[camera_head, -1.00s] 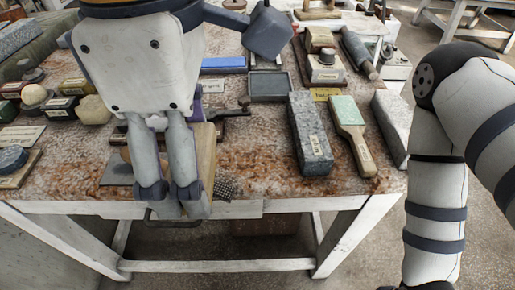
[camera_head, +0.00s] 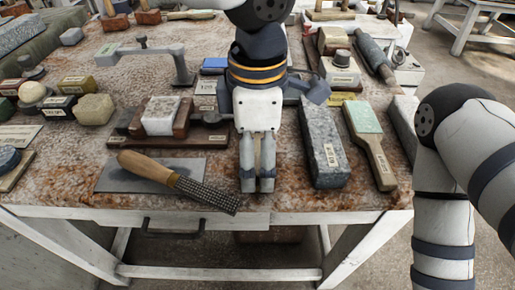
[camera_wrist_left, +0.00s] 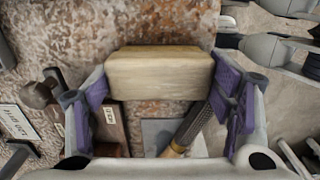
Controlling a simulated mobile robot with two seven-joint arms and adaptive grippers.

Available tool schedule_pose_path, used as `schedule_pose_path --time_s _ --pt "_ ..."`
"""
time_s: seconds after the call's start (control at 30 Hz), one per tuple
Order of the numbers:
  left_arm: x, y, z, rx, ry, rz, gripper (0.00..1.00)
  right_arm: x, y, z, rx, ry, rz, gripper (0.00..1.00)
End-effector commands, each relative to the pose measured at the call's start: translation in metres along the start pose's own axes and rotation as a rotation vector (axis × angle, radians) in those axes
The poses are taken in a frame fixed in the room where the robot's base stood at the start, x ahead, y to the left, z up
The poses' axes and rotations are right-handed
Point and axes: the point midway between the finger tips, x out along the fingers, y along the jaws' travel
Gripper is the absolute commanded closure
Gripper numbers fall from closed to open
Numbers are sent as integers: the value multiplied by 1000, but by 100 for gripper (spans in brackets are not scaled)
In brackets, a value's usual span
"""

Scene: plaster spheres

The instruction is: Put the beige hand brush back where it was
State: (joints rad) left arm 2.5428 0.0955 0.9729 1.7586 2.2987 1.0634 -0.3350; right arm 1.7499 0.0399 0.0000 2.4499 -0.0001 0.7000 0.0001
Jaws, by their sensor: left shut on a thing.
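My left gripper (camera_head: 257,184) is over the front middle of the worktable, its fingers pointing down. In the left wrist view, its two purple-padded fingers (camera_wrist_left: 160,84) are shut on a pale beige block, the beige hand brush (camera_wrist_left: 155,76). The brush lies crosswise between the pads. In the head view the brush is hidden behind the gripper. I cannot tell how high it is above the table. My right gripper is out of view; only the right arm shows at the right.
The stained worktable (camera_head: 82,178) is crowded. A wooden-handled rasp (camera_head: 178,182) lies left of the gripper on a grey plate (camera_head: 116,176). A grey stone block (camera_head: 324,150) and a green-topped wooden paddle (camera_head: 370,140) lie to its right. A grey stand (camera_head: 150,54) is behind left.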

Motion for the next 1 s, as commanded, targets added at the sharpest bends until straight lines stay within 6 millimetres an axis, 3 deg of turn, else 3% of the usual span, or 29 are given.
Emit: schedule_pose_path --time_s 0.17,0.2,0.3,0.67,0.77,1.0 --pt "2 0 0 0 0 0 48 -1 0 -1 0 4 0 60" --pt "3 0 0 0 0 0 23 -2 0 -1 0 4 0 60" --pt "3 0 0 0 0 0 5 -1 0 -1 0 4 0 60" --pt "0 0 0 -1 0 1 5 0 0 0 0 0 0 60" --pt "-19 1 0 -2 -2 5 5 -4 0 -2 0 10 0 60" --pt "-86 0 1 -2 -3 7 5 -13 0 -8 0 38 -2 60"
